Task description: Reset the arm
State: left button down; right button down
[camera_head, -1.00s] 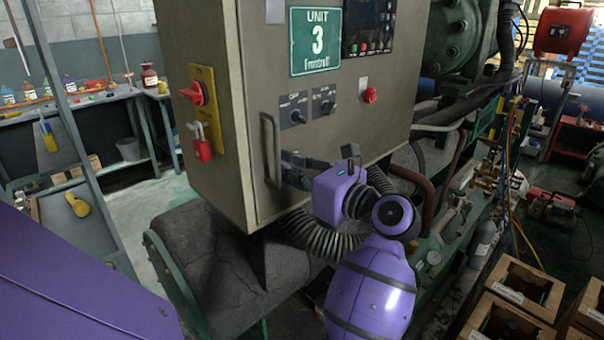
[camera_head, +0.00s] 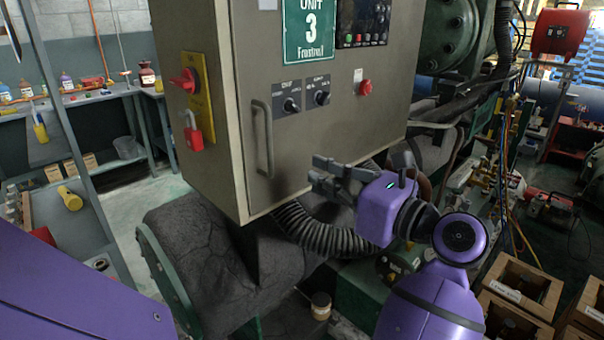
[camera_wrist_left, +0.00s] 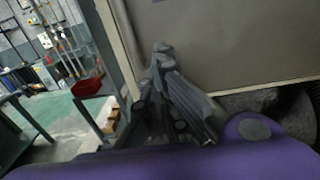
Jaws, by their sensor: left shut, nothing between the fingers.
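My left gripper (camera_head: 319,172) is shut and empty. It points left, in front of the lower right part of the grey control cabinet (camera_head: 228,140), right of the cabinet's door handle (camera_head: 263,138) and apart from it. My purple left forearm comes up from the bottom right. In the left wrist view the shut fingers (camera_wrist_left: 163,52) show close to a grey panel (camera_wrist_left: 225,40). My right gripper is not in view.
The cabinet carries a red switch (camera_head: 184,82) with a red padlock (camera_head: 193,135), and two knobs. A ribbed black hose (camera_head: 310,235) runs below. A workbench with bottles is at the left. Open floor (camera_head: 150,200) lies between.

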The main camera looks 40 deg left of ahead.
pick_arm(q)
jog(key=d, duration=0.3)
jog(key=shift+s+d, duration=0.1)
jog(key=shift+r, duration=0.1)
